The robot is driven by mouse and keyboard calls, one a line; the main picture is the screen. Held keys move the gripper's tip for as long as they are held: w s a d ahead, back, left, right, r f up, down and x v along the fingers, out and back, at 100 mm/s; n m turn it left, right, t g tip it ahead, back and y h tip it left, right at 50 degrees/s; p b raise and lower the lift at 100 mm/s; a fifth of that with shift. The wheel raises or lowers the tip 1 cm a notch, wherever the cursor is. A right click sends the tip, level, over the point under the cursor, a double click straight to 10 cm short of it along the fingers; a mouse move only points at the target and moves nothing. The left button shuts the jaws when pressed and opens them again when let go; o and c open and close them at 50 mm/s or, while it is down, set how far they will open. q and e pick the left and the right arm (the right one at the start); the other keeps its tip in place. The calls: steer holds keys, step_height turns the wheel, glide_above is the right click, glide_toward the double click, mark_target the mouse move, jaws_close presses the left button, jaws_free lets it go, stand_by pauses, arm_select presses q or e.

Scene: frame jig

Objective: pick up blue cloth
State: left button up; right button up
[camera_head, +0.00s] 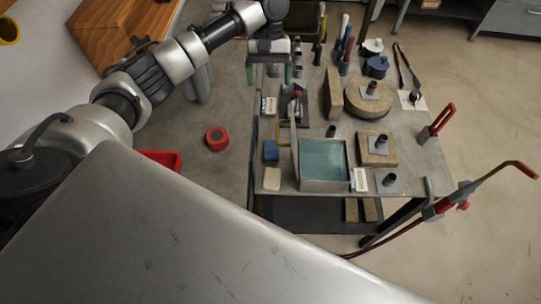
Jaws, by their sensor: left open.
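A small blue block-like piece (270,150), which may be the folded blue cloth, lies on the work table (425,168) left of an open box with a teal inside (322,160). At this size I cannot tell if it is fabric. My left arm reaches in from the left, and its gripper (268,75) points down over the far left part of the table. Its green-tipped fingers are apart with nothing seen between them. It is well beyond the blue piece and apart from it. My right gripper is out of view.
A cream block (272,179) lies just nearer than the blue piece. A red tape measure (217,138) sits on the grey bench (215,175) to the left. Wooden blocks (377,148), a round wooden piece (368,99) and a red-handled clamp (440,120) occupy the table's right side.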

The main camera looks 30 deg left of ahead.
arm_select(q)
steer(key=b, duration=1.3)
glide_toward(271, 149)
steer(key=f, duration=0.2)
steer(key=f+p, duration=0.1)
steer(key=f, duration=0.1)
steer(key=shift+s, duration=0.4)
steer(key=x, duration=0.3)
steer(key=p+x, duration=0.1)
steer(key=shift+s+d, duration=0.4)
steer(key=shift+f, duration=0.4)
steer(key=shift+c, duration=0.2)
steer(key=c, duration=1)
